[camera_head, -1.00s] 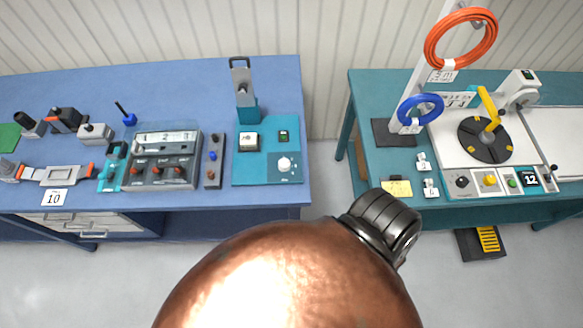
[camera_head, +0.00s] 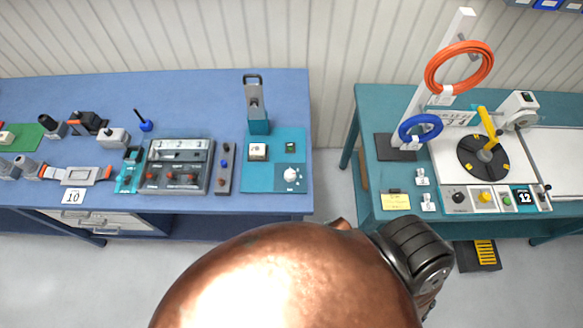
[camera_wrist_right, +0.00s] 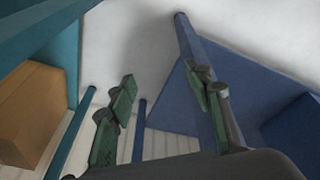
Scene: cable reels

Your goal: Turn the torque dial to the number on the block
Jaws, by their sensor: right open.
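A white round knob (camera_head: 291,174), likely the torque dial, sits on the teal panel (camera_head: 262,181) at the right end of the blue table. Its markings are too small to read. My left gripper is not in view.
The blue table (camera_head: 210,88) carries several devices and a card reading 10 (camera_head: 73,197). A floor gap separates the tables.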

